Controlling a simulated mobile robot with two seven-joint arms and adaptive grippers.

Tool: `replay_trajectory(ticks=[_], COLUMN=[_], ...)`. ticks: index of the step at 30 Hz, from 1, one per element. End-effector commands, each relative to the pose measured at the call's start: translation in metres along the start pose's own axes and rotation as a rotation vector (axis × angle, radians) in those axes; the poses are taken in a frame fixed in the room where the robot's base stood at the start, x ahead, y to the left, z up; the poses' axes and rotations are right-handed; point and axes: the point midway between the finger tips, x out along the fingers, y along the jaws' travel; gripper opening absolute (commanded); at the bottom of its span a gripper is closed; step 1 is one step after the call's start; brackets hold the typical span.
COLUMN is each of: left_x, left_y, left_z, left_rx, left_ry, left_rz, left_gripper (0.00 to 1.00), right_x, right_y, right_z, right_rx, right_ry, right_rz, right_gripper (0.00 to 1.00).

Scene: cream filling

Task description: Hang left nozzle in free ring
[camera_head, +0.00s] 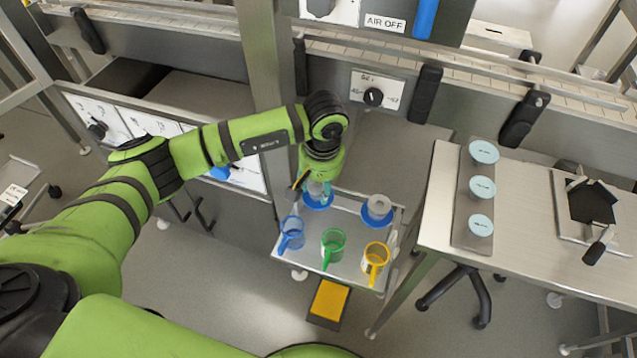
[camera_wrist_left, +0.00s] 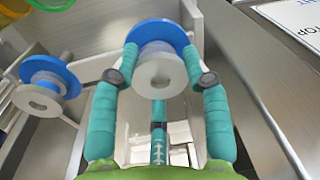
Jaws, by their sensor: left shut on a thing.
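My left gripper (camera_head: 318,186) reaches down over the back left of the small metal cart. Its teal fingers are shut on a nozzle (camera_wrist_left: 160,72) with a white ring-shaped end and a blue flange, which sits between the fingertips in the left wrist view. In the head view its blue flange (camera_head: 318,203) shows just below the gripper. I cannot tell whether this nozzle rests in a ring. A second nozzle (camera_head: 378,208), white with a blue flange, stands at the cart's back right; it also shows in the left wrist view (camera_wrist_left: 45,85). My right gripper is out of view.
Blue (camera_head: 291,235), green (camera_head: 333,245) and yellow (camera_head: 375,260) jugs stand along the cart's front. A yellow pedal (camera_head: 329,300) is on the floor. A table (camera_head: 440,200) with several light-blue discs stands right. A machine with a dial (camera_head: 373,97) is behind.

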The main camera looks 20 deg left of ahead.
Motion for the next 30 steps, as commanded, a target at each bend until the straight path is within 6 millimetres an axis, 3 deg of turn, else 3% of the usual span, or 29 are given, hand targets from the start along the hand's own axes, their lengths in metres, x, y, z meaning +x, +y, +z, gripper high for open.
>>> replay_trajectory(ticks=[11,12,13,21,22,24,30], left_x=[0.0003,0.0004,0.0004,0.0006,0.0011,0.0011,0.0011], left_y=[0.0001,0.0001,0.0001,0.0001,-0.0001,0.0000,0.0000], left_z=[-0.0004,-0.0003,-0.0004,-0.0001,0.0002,0.0002,0.0002], left_rx=[-0.001,-0.001,-0.001,0.000,0.000,0.000,0.000], left_ry=[0.001,0.001,0.001,0.000,0.000,-0.001,0.000], left_rz=[0.001,0.001,0.001,0.000,0.000,0.000,0.000], left_gripper=[0.01,0.63,0.74,0.74,0.86,0.98,0.98], right_x=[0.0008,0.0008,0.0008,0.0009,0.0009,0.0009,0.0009], right_y=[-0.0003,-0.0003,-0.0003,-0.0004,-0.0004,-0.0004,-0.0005], right_z=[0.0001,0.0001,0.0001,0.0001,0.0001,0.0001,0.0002], right_rx=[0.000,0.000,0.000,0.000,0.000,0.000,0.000], right_ry=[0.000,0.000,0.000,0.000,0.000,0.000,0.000], right_rz=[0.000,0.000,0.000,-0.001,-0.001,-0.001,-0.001], right_gripper=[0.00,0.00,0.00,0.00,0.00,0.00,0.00])
